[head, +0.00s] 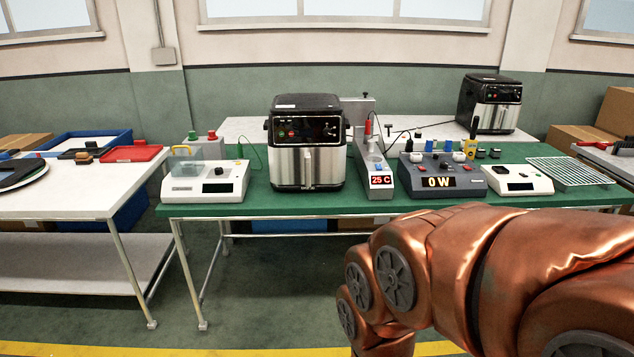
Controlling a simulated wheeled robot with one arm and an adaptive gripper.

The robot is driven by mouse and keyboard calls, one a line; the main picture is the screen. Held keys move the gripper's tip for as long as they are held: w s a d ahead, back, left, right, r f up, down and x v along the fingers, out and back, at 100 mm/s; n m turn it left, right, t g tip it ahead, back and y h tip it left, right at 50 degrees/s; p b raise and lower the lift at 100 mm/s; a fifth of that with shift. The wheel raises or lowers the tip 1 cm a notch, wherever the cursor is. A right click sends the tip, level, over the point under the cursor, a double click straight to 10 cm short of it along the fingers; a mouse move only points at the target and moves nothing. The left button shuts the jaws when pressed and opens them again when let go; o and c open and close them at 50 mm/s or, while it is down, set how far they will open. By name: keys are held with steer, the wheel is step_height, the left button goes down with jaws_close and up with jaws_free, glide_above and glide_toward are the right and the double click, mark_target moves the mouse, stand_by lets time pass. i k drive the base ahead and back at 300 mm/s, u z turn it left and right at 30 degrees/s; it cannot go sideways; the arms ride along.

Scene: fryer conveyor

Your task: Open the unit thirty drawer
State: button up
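A black and silver air fryer (290,104) stands upright on the green-topped table, near the middle of the head view. Its silver drawer front (292,170) looks shut, with a handle (309,165) standing out at its centre. A second similar fryer (484,103) stands farther back at the right, and its drawer looks shut too. I cannot read a unit number on either one. My copper-coloured arm reaches in from the lower right, in front of the table and below its top. My gripper is not in view.
The green table (385,203) also holds a meter reading 25 C (378,180), a 0 W meter (440,178), a scale-like device (205,185), a white device (515,180) and a wire rack (570,171). A white table (75,200) stands left. The floor between is clear.

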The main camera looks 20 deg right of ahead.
mark_target(307, 165)
steer(key=u, duration=0.75)
steer(key=i, duration=1.85)
steer(key=z, duration=0.75)
